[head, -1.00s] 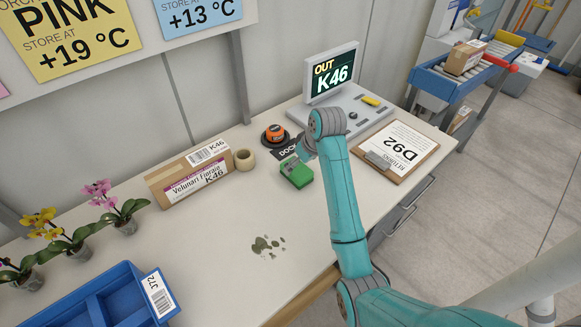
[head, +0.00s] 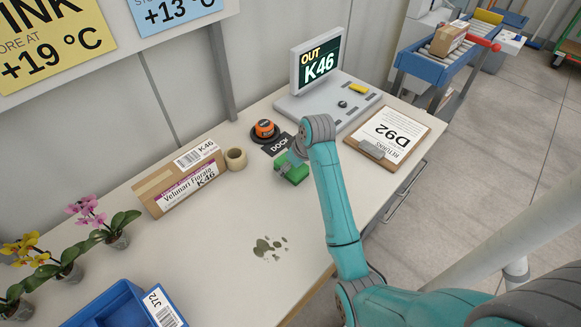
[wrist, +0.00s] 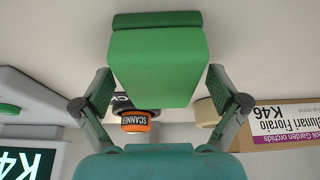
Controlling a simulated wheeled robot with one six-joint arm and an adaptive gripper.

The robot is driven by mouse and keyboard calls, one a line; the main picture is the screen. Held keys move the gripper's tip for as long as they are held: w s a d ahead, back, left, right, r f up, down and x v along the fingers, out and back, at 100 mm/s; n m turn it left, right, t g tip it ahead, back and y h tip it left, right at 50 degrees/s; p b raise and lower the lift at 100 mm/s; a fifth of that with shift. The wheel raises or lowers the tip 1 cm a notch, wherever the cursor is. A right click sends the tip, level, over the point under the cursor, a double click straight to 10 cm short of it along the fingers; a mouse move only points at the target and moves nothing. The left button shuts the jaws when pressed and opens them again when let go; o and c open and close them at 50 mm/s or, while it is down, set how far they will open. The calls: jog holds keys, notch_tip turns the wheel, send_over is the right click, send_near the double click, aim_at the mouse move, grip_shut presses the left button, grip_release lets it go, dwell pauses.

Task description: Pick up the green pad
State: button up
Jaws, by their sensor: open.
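The green pad (head: 297,175) is a block on the bench, just in front of the DOCK label, partly covered by my gripper (head: 284,166) in the head view. In the wrist view the green pad (wrist: 160,72) fills the upper middle, with a darker green strip along its top edge. My gripper (wrist: 160,85) is open, with one finger on each side of the pad. A gap shows between each finger and the pad. I cannot tell whether the pad still rests on the bench.
An orange scanner (head: 264,129), a tape roll (head: 236,159) and a K46 carton (head: 180,180) stand behind and left. A terminal (head: 320,62) and a D92 clipboard (head: 412,117) are right.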

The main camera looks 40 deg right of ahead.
jog(key=shift+f, duration=0.25)
dwell(0.4)
jog(key=c, duration=1.2)
